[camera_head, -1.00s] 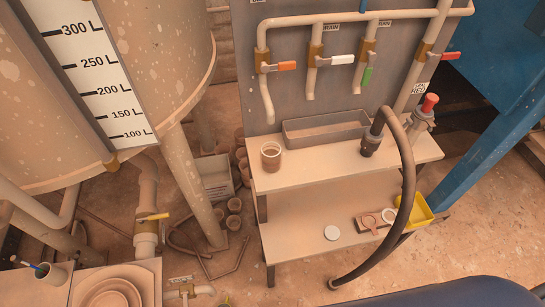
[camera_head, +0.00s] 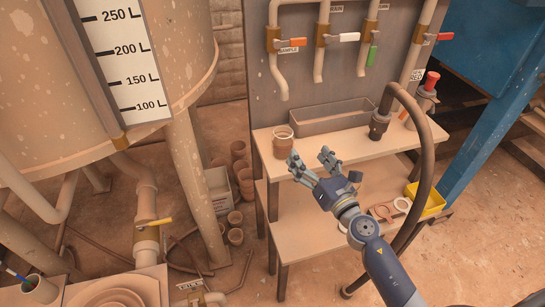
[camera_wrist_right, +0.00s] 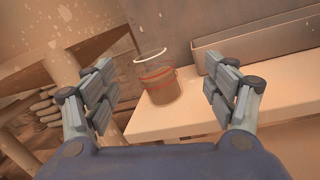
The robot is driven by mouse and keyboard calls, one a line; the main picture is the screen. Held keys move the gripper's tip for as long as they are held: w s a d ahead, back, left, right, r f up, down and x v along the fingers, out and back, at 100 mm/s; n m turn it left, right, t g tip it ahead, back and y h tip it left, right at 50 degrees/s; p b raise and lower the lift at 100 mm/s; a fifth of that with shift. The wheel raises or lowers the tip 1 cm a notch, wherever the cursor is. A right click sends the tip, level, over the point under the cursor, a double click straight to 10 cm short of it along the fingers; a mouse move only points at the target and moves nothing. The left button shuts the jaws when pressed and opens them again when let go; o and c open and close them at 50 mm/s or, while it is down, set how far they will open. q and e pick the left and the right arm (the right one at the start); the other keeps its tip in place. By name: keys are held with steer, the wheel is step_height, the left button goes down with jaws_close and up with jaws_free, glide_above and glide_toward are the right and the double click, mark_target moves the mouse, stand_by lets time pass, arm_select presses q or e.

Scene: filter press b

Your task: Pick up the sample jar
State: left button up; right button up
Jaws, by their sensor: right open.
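The sample jar (camera_head: 283,143) is a small clear jar with brownish contents and a pale rim. It stands upright at the left end of the upper shelf (camera_head: 350,158), below the tap with the orange handle. My right gripper (camera_head: 311,158) is open and empty, just in front of the jar and to its right in the head view. In the right wrist view the jar (camera_wrist_right: 158,78) shows between the two spread fingers, beyond their tips, with red lines around it. The fingers do not touch it. My left gripper is not in view.
A long grey trough (camera_head: 330,117) stands behind the jar along the panel. A black hose (camera_head: 432,150) arches over the shelf's right side. Several pots (camera_head: 240,170) stand on the floor at left.

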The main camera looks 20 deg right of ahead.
mark_target(289, 145)
steer(key=w+a+n, duration=0.1)
steer(key=w, duration=0.1)
steer(key=w+a+f+n+g+y, duration=0.1)
steer(key=w+n, duration=0.1)
steer(key=w+f+n+y, duration=0.1)
steer(key=w, duration=0.1)
steer(key=shift+a+n, duration=0.3)
steer(key=shift+a, duration=0.1)
steer(key=shift+w, duration=0.5)
steer(key=x, duration=0.5)
steer(key=shift+f, duration=0.15)
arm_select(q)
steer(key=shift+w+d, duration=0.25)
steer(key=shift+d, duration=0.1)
arm_select(e)
steer(key=shift+s, duration=0.1)
steer(key=shift+d, duration=0.1)
steer(key=c, duration=1.3)
steer(key=shift+c, duration=0.3)
